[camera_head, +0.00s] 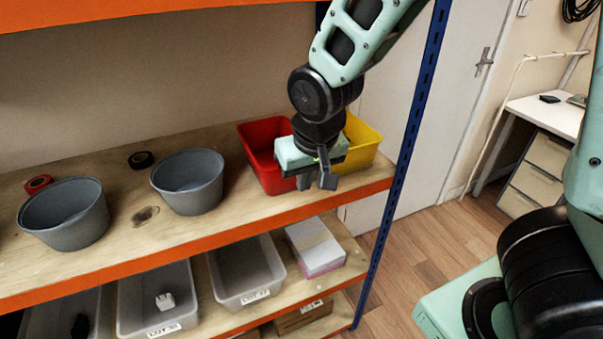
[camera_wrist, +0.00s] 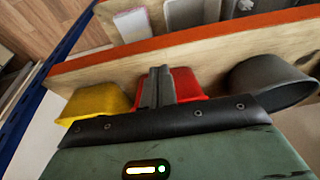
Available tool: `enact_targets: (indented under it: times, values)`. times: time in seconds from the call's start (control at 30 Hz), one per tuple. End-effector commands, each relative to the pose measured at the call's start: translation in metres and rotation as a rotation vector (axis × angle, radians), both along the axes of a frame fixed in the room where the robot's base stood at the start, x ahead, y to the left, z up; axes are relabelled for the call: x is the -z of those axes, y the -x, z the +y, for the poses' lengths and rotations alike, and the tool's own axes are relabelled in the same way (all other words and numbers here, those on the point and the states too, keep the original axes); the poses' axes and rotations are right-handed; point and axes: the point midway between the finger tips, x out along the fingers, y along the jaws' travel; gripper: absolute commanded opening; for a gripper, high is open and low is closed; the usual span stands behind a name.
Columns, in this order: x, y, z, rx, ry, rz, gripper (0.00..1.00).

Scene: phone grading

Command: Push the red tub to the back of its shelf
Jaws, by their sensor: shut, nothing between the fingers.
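The red tub (camera_head: 262,141) stands on the upper wooden shelf (camera_head: 120,221) near its right end, partly hidden behind my gripper in the head view. It also shows in the wrist view (camera_wrist: 188,84), behind the fingers. My gripper (camera_head: 318,182) is shut and empty. In the head view its fingers are in front of the red tub's right side, near the shelf's orange front edge. In the wrist view the shut fingers (camera_wrist: 158,85) overlap the red tub's left part. I cannot tell whether they touch it.
A yellow tub (camera_head: 362,138) stands close to the right of the red tub. Grey tubs (camera_head: 187,181) (camera_head: 62,213), a black tape roll (camera_head: 141,160) and a red tape roll (camera_head: 38,184) are to the left. A blue upright (camera_head: 408,140) bounds the shelf's right end. Grey bins (camera_head: 247,270) sit below.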

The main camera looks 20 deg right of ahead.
Motion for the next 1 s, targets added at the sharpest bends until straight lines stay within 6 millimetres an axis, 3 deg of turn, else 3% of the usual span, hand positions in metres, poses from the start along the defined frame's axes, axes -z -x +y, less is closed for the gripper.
enact_targets:
  times: [0.1,0.27,0.5,1.0]
  values:
    - [0.029,-0.007,-0.002,0.004,0.003,0.005,0.00]
    - [0.056,-0.017,-0.002,0.005,0.002,0.004,0.00]
    - [0.049,-0.048,0.000,0.002,-0.001,0.001,0.00]
    - [0.050,-0.056,0.000,0.000,-0.001,0.001,0.00]
